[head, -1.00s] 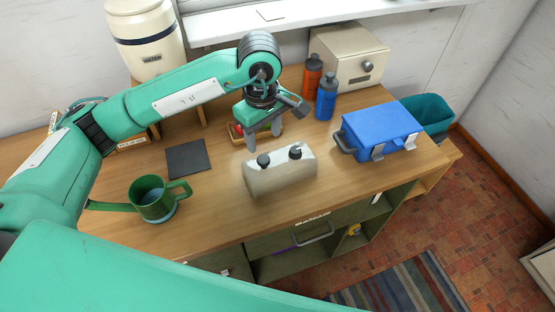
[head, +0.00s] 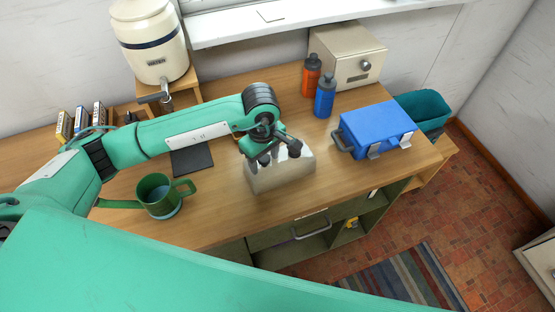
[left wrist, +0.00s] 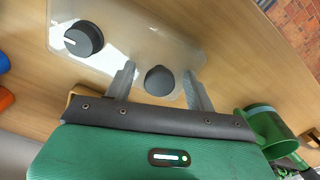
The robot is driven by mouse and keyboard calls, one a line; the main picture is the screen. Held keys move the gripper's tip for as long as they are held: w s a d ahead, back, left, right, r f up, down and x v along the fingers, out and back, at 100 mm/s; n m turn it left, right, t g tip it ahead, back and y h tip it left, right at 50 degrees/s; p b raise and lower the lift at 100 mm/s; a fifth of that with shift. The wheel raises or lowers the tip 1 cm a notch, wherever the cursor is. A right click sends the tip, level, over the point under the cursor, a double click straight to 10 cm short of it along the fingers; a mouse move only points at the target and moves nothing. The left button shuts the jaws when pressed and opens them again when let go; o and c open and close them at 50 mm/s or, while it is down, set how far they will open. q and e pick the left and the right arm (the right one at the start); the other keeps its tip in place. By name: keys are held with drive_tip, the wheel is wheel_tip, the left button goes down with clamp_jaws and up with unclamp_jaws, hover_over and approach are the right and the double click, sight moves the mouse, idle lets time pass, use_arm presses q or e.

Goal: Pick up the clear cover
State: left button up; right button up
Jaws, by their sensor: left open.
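The clear cover (head: 284,178) is a translucent box with rounded corners on the wooden counter. In the left wrist view the cover (left wrist: 125,42) shows two dark round knobs on top. My left gripper (left wrist: 160,72) is open, with one finger on each side of the nearer knob (left wrist: 160,81). I cannot tell whether the fingers touch it. The other knob (left wrist: 84,38) is clear of the fingers. In the head view my left gripper (head: 264,150) is over the cover's back left part and hides that part. My right gripper is not in view.
A green mug (head: 158,196) stands left of the cover, a dark square mat (head: 192,159) behind left. A blue case (head: 378,129) is to the right. Blue (head: 325,96) and orange (head: 311,76) bottles and a cream box (head: 347,58) stand behind. The counter's front edge is close.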

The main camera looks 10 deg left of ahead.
use_arm(q)
drive_tip(key=c, duration=1.1)
drive_tip(key=shift+c, duration=0.2)
